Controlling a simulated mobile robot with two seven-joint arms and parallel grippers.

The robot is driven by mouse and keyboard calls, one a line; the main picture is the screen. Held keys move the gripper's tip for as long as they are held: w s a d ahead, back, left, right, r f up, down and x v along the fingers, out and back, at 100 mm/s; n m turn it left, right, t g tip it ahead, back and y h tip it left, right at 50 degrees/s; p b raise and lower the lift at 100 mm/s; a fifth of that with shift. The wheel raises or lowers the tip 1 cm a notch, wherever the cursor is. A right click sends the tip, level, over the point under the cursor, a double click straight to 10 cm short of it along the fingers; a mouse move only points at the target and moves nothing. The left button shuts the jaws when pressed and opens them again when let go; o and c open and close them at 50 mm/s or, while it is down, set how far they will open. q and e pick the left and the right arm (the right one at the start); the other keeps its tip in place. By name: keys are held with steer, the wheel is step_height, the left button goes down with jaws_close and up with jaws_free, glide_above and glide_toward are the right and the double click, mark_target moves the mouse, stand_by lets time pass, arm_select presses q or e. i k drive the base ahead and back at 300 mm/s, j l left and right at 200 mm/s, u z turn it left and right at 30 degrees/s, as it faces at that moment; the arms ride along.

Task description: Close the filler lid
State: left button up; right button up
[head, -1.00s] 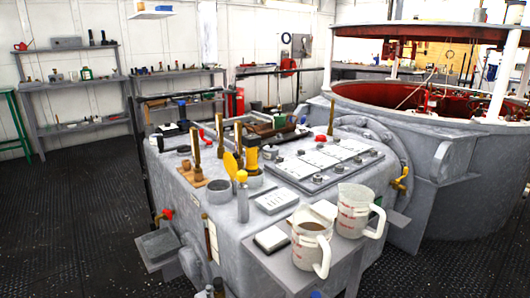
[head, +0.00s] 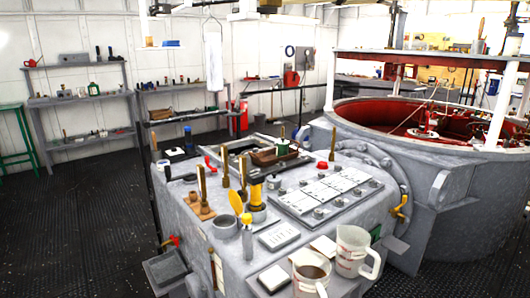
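On the grey machine housing (head: 190,215) stands a short, open grey filler neck (head: 219,206). A yellow disc-shaped lid (head: 235,202) stands raised and tilted at its right edge, so the neck's mouth is uncovered. A taller yellow post (head: 256,196) stands just right of the lid. A grey bottle with a yellow cap (head: 247,241) stands in front of them. Neither of my grippers is in view, so where they are relative to the lid cannot be seen.
Wooden-handled tools (head: 201,187) stand behind and left of the neck. Two measuring jugs (head: 352,252) stand at the front right. A panel with white plates (head: 325,192) lies to the right. The dark floor (head: 80,220) at left is clear.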

mark_target(234, 198)
steer(key=l+u, duration=0.15)
steer(key=u, duration=0.55)
steer(key=l+u, duration=0.6)
steer(key=l, duration=0.15)
steer(key=l+u, duration=0.15)
steer(key=l, duration=0.25)
steer(key=k+l+u, duration=0.15)
steer(key=l, duration=0.2)
steer(key=k+l, duration=0.1)
steer(key=l, duration=0.3)
steer(key=k+l, duration=0.1)
steer(key=l, duration=0.35)
steer(key=k+l+u, duration=0.1)
steer(key=l, duration=0.3)
steer(key=k+l, duration=0.1)
steer(key=l, duration=0.3)
steer(key=k+l+u, duration=0.1)
steer(key=l, duration=0.3)
steer(key=j+u, duration=0.1)
steer(key=u, duration=0.3)
steer(key=k+j+u, duration=0.1)
steer(key=u, duration=0.3)
steer(key=j, duration=0.1)
